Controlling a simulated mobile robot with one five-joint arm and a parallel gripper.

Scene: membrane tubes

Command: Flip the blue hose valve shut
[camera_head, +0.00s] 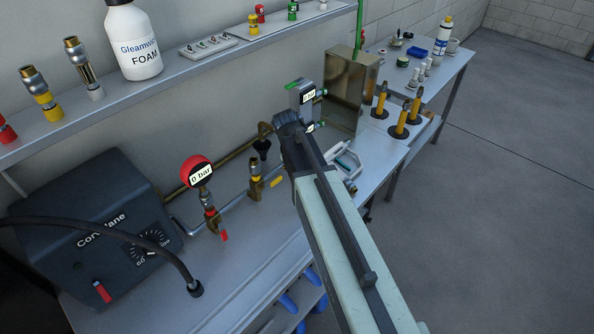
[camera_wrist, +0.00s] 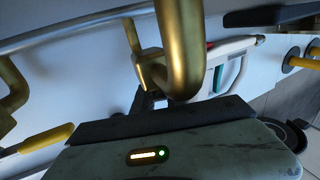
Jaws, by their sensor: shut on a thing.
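My gripper (camera_head: 288,122) is at the far end of my pale arm, over the back of the bench among brass pipes. In the wrist view, a brass pipe and fitting (camera_wrist: 183,60) stand just beyond the dark front edge of my gripper. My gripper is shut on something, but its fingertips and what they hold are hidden. No blue valve lever shows clearly in either view, so I cannot tell how it is turned. A yellow lever (camera_head: 278,181) and a red lever (camera_head: 224,235) show on neighbouring valves; the yellow one is also in the wrist view (camera_wrist: 46,139).
A red gauge (camera_head: 197,171) reading 0 bar and a dark Cordlane unit (camera_head: 80,222) stand left of my arm. A metal box (camera_head: 346,90) and several yellow-handled tools (camera_head: 402,122) stand to the right. A shelf (camera_head: 130,102) runs above. Blue tubes (camera_head: 290,302) hang below the bench.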

